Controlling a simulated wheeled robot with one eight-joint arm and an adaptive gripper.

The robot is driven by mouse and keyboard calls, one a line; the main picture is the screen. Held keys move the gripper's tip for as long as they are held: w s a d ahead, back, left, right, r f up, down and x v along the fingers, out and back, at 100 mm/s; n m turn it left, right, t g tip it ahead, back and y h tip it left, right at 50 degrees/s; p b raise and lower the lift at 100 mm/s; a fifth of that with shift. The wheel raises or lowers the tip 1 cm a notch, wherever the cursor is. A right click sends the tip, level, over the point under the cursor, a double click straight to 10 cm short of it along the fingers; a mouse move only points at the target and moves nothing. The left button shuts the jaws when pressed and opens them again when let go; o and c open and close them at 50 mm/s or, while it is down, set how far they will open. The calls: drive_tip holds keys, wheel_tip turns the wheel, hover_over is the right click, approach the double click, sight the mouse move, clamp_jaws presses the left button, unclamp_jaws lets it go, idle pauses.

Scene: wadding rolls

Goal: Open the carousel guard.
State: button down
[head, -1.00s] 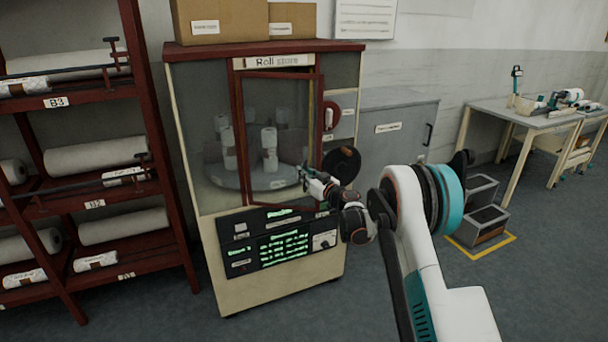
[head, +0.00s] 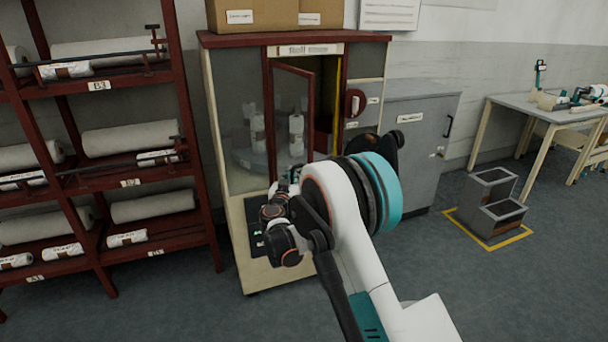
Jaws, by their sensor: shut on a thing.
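The carousel guard (head: 292,105) is a dark-red framed clear door on the front of the roll store cabinet (head: 232,130). It stands swung partly out, hinged at its left side, with an open gap along its right side. The fingertips are small and mostly hidden by my arm, so the exact grip point cannot be seen. My arm also covers much of the cabinet's control panel.
A dark-red rack (head: 125,140) with large rolls stands at left. A grey cabinet (head: 420,130) adjoins the roll store at right. Grey bins (head: 490,205) stand on a yellow-marked floor patch. A workbench (head: 540,110) is at far right. The floor at front left is clear.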

drive_tip(key=shift+m+h, duration=0.3)
drive_tip(key=shift+s+a+f, duration=0.1)
drive_tip(key=shift+s+a, duration=0.1)
drive_tip(key=shift+a, duration=0.55)
drive_tip(key=shift+s+a+r, duration=0.1)
drive_tip(key=shift+s+a, duration=0.05)
drive_tip(key=shift+a, duration=0.55)
drive_tip(key=shift+s+a+f, duration=0.1)
drive_tip(key=shift+s+a, duration=0.1)
drive_tip(key=shift+a, duration=0.55)
drive_tip(key=c, duration=1.7)
unclamp_jaws()
drive_tip(key=shift+a, duration=0.1)
drive_tip(key=shift+o, duration=0.2)
drive_tip(key=v, duration=1.2)
